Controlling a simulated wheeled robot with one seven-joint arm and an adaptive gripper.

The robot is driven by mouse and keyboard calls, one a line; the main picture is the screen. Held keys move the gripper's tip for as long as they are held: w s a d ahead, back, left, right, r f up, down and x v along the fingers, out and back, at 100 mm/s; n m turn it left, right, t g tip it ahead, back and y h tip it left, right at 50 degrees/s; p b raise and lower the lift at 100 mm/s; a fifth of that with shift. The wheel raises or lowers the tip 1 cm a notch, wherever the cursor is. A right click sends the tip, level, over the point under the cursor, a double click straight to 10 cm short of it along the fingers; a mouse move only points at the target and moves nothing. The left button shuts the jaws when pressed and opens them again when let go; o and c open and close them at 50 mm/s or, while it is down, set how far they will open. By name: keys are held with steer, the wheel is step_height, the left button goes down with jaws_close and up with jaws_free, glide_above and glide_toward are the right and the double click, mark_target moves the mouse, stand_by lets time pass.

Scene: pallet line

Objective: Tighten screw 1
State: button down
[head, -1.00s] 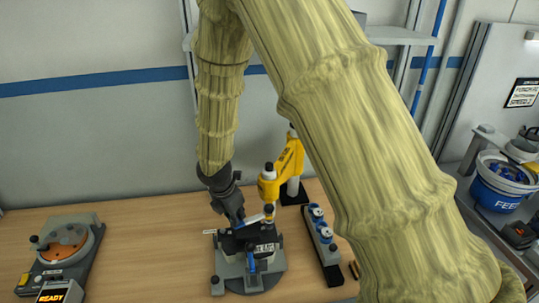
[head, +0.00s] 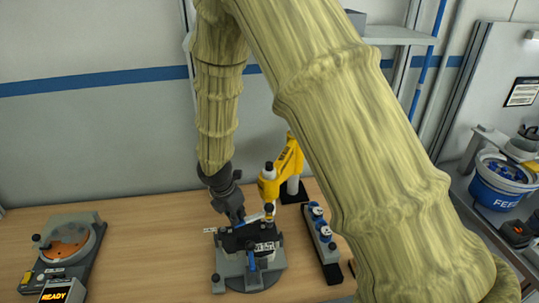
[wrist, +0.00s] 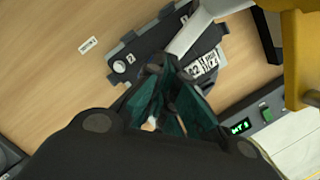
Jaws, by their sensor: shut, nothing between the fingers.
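My gripper (head: 240,217) is shut and empty, pointing down at the dark part on the round grey fixture (head: 260,281). In the wrist view its teal-padded fingers (wrist: 168,72) reach over the dark part (wrist: 152,49) beside a grey bar (wrist: 192,37). I cannot tell whether the fingertips touch anything. A pale round spot (wrist: 119,66), perhaps a screw head, shows on the part near a mark that looks like 2. Screw 1 cannot be made out. The yellow tool arm (head: 285,168) stands just behind and to the right of the fixture.
A black rack with blue-and-white items (head: 322,240) lies right of the fixture. A blue feeder bucket (head: 497,190) is far right.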

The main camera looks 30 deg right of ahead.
steer(key=shift+r+p, duration=2.1)
steer(key=shift+r, duration=2.35)
